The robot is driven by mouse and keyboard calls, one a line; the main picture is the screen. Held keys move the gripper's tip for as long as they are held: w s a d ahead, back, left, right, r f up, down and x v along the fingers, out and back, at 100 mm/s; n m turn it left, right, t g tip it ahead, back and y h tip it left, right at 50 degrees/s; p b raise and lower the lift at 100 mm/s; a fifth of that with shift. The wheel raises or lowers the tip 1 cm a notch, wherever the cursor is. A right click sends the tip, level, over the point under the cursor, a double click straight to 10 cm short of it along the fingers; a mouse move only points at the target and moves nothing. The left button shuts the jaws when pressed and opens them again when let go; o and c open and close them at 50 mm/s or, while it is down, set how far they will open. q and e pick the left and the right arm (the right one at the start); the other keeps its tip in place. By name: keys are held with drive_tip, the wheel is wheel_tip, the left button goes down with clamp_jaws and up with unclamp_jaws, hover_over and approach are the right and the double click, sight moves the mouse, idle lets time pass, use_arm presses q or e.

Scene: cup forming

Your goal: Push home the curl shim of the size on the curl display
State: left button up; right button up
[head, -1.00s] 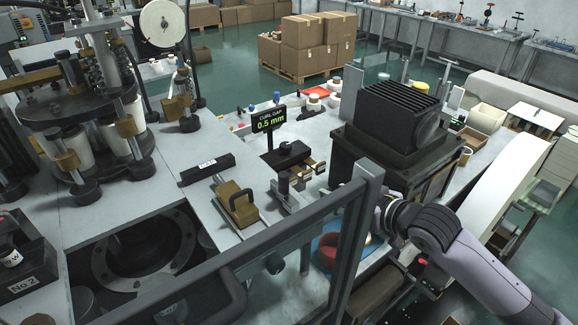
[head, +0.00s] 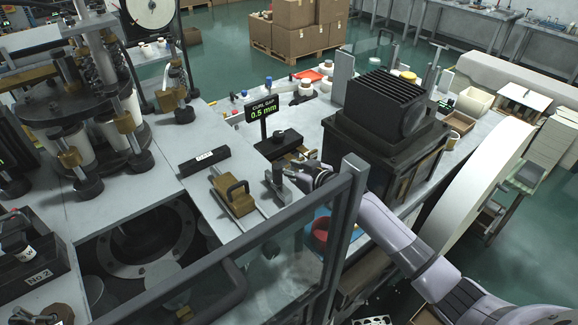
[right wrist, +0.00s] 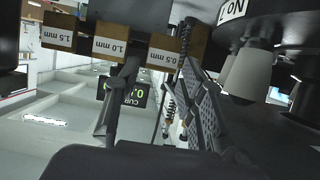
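The curl display (head: 262,112) reads "CURL GAP 0.5 mm" on a post on the bench; part of it also shows in the right wrist view (right wrist: 137,92). The right wrist view shows three brass shims in a row, marked 1.5 mm (right wrist: 57,38), 1.0 mm (right wrist: 107,49) and 0.5 mm (right wrist: 163,57). My right gripper (head: 312,176) is beside the shim station, its fingertips hard to make out in the head view. In the right wrist view its two dark fingers (right wrist: 162,85) are apart, with the 0.5 mm shim ahead between them. Contact cannot be told. My left gripper is out of view.
A brass block with a handle (head: 233,197) sits on rails left of the shim station. A dark finned machine (head: 388,105) stands to the right, and a forming turret (head: 75,125) to the left.

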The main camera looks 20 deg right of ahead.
drive_tip(key=shift+w+a+f, duration=0.1)
drive_tip(key=shift+w+f, duration=0.05)
drive_tip(key=shift+w, duration=0.05)
drive_tip(key=shift+c, duration=0.4)
clamp_jaws()
idle(0.3)
